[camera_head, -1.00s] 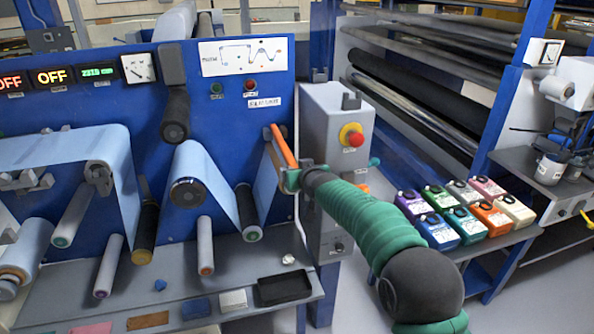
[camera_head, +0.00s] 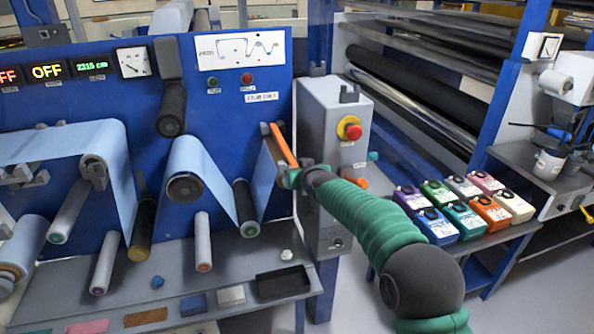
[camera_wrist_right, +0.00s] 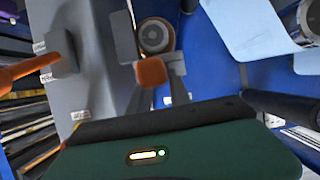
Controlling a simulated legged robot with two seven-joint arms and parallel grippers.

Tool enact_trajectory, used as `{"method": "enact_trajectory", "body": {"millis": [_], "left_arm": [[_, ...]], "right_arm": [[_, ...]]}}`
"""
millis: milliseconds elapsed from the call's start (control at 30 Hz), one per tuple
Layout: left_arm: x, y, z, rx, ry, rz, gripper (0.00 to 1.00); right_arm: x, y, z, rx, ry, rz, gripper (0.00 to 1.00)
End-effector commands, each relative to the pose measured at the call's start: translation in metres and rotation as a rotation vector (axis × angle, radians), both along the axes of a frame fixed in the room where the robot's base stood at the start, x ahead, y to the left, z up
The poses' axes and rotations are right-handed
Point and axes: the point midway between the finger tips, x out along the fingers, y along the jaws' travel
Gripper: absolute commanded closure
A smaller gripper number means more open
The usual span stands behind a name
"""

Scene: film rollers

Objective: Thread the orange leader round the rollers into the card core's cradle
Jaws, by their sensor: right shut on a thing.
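The orange leader (camera_head: 284,146) shows in the head view as a narrow strip sloping down from the top roller at the panel's right edge. Its lower end meets my right gripper (camera_head: 288,178), which is shut on it. In the right wrist view an orange end (camera_wrist_right: 151,72) sits at the fingertips. The light blue web (camera_head: 203,165) loops over and under several rollers to the left. A round end with a brown ring (camera_wrist_right: 155,37) lies just beyond the fingertips; I cannot tell whether it is the card core. The cradle is not clearly seen. My left gripper is out of view.
A grey box (camera_head: 325,130) with a red stop button (camera_head: 349,128) stands close to the right of my gripper. An orange handle (camera_wrist_right: 25,70) juts in at the wrist view's left. A black tray (camera_head: 283,284) lies on the shelf below. Coloured boxes (camera_head: 437,226) stand at right.

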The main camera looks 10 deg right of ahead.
Motion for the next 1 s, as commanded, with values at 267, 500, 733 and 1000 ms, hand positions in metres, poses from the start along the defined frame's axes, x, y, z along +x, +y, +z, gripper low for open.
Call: {"method": "enact_trajectory", "body": {"millis": [267,500,733,1000], "left_arm": [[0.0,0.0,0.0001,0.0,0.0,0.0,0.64],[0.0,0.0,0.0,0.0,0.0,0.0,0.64],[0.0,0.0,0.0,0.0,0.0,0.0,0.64],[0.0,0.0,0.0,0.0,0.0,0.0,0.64]], "right_arm": [[0.0004,-0.0001,0.0006,0.0,-0.001,0.0,0.56],[0.0003,-0.0001,0.0002,0.0,0.0,0.0,0.51],[0.0002,-0.0001,-0.0005,0.0,0.001,0.0,0.24],[0.0002,0.0,-0.0002,0.0,0.0,0.0,0.0]]}}
